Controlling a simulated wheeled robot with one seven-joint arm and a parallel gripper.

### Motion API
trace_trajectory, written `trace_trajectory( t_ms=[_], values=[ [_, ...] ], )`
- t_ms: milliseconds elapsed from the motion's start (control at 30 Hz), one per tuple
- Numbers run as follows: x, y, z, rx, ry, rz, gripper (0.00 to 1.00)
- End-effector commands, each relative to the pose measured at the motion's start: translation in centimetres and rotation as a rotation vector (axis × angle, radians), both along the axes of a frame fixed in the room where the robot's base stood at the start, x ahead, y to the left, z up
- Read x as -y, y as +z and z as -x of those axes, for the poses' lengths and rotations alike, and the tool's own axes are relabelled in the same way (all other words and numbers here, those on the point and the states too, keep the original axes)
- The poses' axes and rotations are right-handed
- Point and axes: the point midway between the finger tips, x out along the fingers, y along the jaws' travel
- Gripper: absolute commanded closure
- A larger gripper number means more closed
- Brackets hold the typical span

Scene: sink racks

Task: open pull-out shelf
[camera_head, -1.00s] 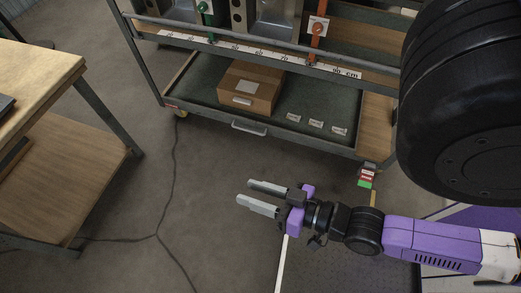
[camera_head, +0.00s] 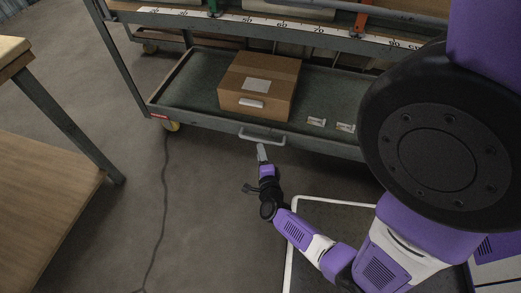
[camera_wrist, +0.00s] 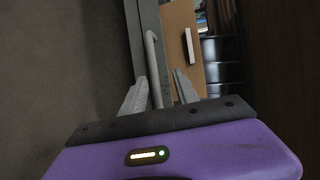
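The pull-out shelf (camera_head: 193,117) is the low green-lined tray at the bottom of the metal rack. Its grey bar handle (camera_head: 262,138) is on the front edge, and it also shows in the wrist view (camera_wrist: 152,65). My gripper (camera_head: 262,152) is just in front of the handle. In the wrist view my gripper (camera_wrist: 158,90) has its two fingers apart, with the handle's bar between them. I cannot tell whether a finger touches it. A cardboard box (camera_head: 259,84) stands on the shelf, also seen in the wrist view (camera_wrist: 180,45).
Small labelled packets (camera_head: 316,121) lie on the shelf to the right of the box. A wooden-topped table (camera_head: 45,185) stands at the left. A yellow-wheeled caster (camera_head: 171,126) is under the shelf's left corner.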

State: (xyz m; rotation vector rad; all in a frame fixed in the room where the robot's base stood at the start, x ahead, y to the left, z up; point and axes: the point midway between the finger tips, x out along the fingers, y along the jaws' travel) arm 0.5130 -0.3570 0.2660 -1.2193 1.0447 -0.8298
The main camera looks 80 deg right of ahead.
Motion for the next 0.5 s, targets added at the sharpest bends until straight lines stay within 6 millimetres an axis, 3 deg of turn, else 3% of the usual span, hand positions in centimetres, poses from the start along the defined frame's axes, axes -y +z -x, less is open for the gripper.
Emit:
trace_trajectory(
  t_ms=[33, 100, 267, 500],
  values=[
    [0.7, -1.2, 0.2, 0.019, -0.025, -0.009, 0.64],
    [1.4, -1.7, 0.5, 0.037, -0.05, -0.018, 0.64],
    [2.8, -2.2, 0.3, 0.051, -0.065, -0.023, 0.64],
    [6.2, -2.9, -0.7, 0.049, -0.064, -0.022, 0.64]
  ],
)
